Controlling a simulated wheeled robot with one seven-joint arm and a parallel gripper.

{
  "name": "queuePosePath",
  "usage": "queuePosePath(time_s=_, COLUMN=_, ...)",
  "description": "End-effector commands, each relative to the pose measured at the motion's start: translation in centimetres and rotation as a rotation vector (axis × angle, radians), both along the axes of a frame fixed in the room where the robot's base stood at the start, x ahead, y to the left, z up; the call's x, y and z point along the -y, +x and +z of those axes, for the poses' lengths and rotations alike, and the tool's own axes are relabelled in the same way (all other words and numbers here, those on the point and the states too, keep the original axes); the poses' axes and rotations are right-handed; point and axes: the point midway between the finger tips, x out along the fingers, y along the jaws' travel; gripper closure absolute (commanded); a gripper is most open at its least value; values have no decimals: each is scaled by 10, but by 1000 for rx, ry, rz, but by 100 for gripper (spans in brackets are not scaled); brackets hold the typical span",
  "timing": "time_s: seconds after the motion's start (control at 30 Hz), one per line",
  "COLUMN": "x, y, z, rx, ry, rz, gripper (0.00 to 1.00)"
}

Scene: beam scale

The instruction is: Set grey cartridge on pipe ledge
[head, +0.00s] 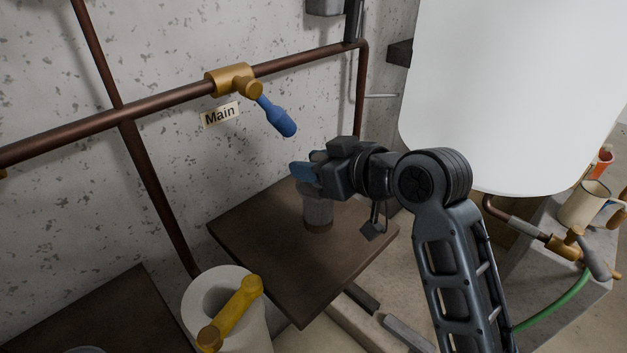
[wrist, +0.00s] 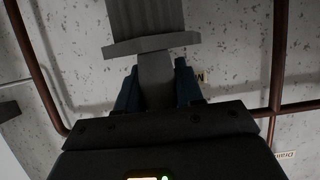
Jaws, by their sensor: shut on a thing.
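The grey cartridge (head: 318,211) is a ribbed, roughly cylindrical body, upright below my gripper (head: 303,177). In the wrist view the cartridge (wrist: 146,18) shows a wide flange and a narrower neck. The blue fingers of my gripper (wrist: 158,88) are shut on that neck, one on each side. A dark brown flat ledge (head: 290,285) lies under the cartridge, beside the wall pipes. The cartridge's lower end appears over the ledge's middle; I cannot tell whether it touches. My gripper hides the cartridge's top in the head view.
Copper pipes (head: 160,101) run along the wall, with a blue-handled valve (head: 277,117) above the ledge. A white cylinder with a yellow handle (head: 238,300) stands at the ledge's front left. A large white tank (head: 510,90) is at the right. The ledge around the cartridge is clear.

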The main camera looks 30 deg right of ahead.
Motion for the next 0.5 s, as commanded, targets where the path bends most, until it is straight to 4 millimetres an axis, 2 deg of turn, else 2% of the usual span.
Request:
queuePosePath(time_s=0.23, x=1, y=-1, z=-34, rx=-5, ry=1, rz=-2, gripper=100)
queuePosePath(time_s=0.5, x=1, y=0, z=-37, rx=0, ry=0, rz=-1, gripper=100)
